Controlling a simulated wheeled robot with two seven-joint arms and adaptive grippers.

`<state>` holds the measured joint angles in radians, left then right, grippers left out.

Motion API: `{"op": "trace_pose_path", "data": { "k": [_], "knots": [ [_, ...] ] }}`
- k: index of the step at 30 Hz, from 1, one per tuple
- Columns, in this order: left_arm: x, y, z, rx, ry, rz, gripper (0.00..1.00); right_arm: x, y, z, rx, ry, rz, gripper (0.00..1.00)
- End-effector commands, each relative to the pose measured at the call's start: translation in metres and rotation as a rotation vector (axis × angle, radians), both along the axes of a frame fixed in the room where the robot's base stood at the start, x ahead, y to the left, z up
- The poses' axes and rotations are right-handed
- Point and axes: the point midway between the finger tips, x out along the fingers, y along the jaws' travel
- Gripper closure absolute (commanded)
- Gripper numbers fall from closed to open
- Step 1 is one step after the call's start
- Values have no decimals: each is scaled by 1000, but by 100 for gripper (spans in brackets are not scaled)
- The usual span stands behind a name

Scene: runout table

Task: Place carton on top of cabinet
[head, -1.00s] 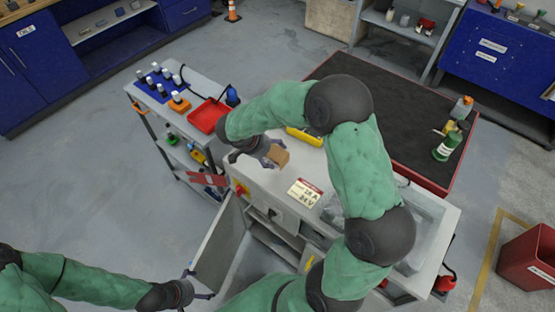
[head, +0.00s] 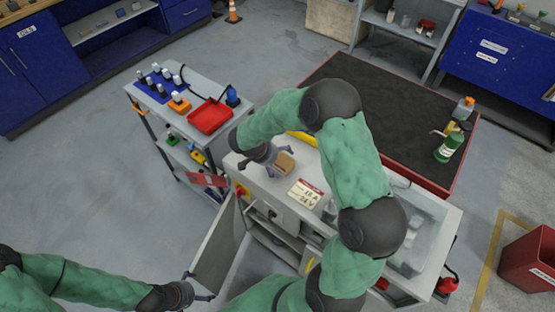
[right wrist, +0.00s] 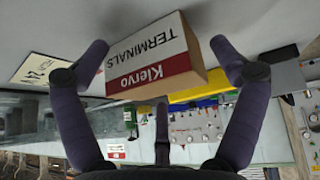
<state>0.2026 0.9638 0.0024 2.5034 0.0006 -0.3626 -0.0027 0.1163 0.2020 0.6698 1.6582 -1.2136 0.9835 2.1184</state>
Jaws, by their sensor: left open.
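The carton (head: 285,163), a small brown box, sits on the grey top of the cabinet (head: 283,184). The right wrist view shows its white and red "Klervo TERMINALS" face upside down (right wrist: 152,55). My right gripper (head: 262,165) is just left of the carton in the head view. In the right wrist view its fingers (right wrist: 160,58) are spread wide, with the carton between and beyond the tips and a clear gap at the right finger. My left gripper (head: 203,287) is open at the lower edge of the swung-out cabinet door (head: 219,247).
A cart (head: 205,80) with a red tray (head: 209,116) stands to the left. A label plate (head: 305,193) lies on the cabinet top. A dark-topped table (head: 390,110) with bottles (head: 448,146) is behind. My right arm hides part of the cabinet.

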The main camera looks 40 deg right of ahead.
Motion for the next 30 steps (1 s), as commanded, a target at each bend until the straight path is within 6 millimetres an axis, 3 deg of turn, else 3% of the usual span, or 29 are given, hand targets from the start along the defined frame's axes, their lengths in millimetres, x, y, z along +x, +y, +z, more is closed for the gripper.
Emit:
{"op": "trace_pose_path", "data": {
  "k": [14, 30],
  "knots": [
    [0, 0, 1, 0, 0, 0, 0, 1, 5, 10, -1, -3, 1, 0],
    [0, 0, 12, 0, 0, 0, 0, 2, 54, 90, -1, -3, 1, 0]
  ]
}}
